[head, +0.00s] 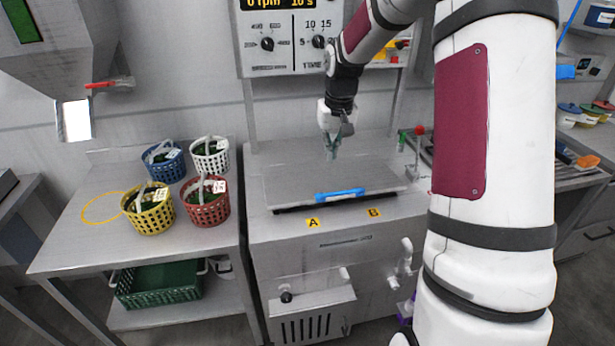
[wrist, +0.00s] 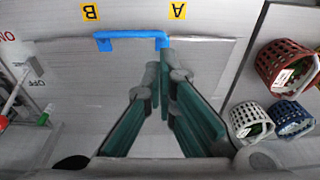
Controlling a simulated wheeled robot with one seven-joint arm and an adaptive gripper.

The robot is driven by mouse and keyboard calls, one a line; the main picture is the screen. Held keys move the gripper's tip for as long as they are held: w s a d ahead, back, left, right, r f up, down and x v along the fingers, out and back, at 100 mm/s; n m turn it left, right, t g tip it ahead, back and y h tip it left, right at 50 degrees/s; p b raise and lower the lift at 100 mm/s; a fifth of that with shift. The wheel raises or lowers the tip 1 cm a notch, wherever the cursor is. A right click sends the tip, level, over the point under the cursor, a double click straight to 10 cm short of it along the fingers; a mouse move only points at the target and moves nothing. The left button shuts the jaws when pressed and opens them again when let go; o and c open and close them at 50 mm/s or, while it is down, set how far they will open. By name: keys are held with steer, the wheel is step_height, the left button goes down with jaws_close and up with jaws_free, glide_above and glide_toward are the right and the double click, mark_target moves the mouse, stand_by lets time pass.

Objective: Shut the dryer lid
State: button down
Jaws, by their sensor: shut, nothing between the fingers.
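The dryer lid (head: 290,182) is a flat grey panel on top of the dryer, lying nearly level. A blue handle (head: 340,194) runs along its front edge, and a dark strip shows beneath that edge. I cannot tell whether the lid is fully seated. My gripper (head: 332,155) is shut and empty, pointing down over the lid. In the wrist view the lid (wrist: 75,105) fills the middle, and the green fingertips (wrist: 161,62) meet near one end of the blue handle (wrist: 125,36). Whether they touch the lid cannot be told.
Yellow labels A (head: 313,223) and B (head: 374,212) are on the dryer's front. Blue, white, yellow and red baskets (head: 205,212) stand on the left table. A control panel (head: 290,40) hangs above the lid. A red-knobbed lever (head: 419,130) stands at the lid's right.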

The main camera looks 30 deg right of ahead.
mark_target(325, 196)
steer(key=f, duration=0.4)
steer(key=w+f+p, duration=0.1)
steer(key=f, duration=0.4)
steer(key=w+f, duration=0.1)
steer(key=f, duration=0.3)
steer(key=shift+w+d+f, duration=0.1)
steer(key=shift+w+f, duration=0.05)
steer(key=shift+f, duration=0.25)
steer(key=f, duration=0.2)
steer(key=s+f, duration=0.1)
steer(key=f, duration=0.1)
steer(key=shift+s+a+f+b, duration=0.1)
steer(key=shift+a+f+b, duration=0.1)
steer(key=shift+b, duration=0.15)
steer(key=shift+s+f, duration=0.25)
steer(key=shift+f, duration=0.15)
steer(key=shift+a+f, duration=0.1)
steer(key=shift+s, duration=0.1)
steer(key=s+r+p, duration=0.1)
steer(key=s+r, duration=0.2)
steer(key=r, duration=1.1)
steer(key=shift+s+a, duration=0.25)
steer(key=shift+a, duration=0.05)
steer(key=shift+r, duration=0.15)
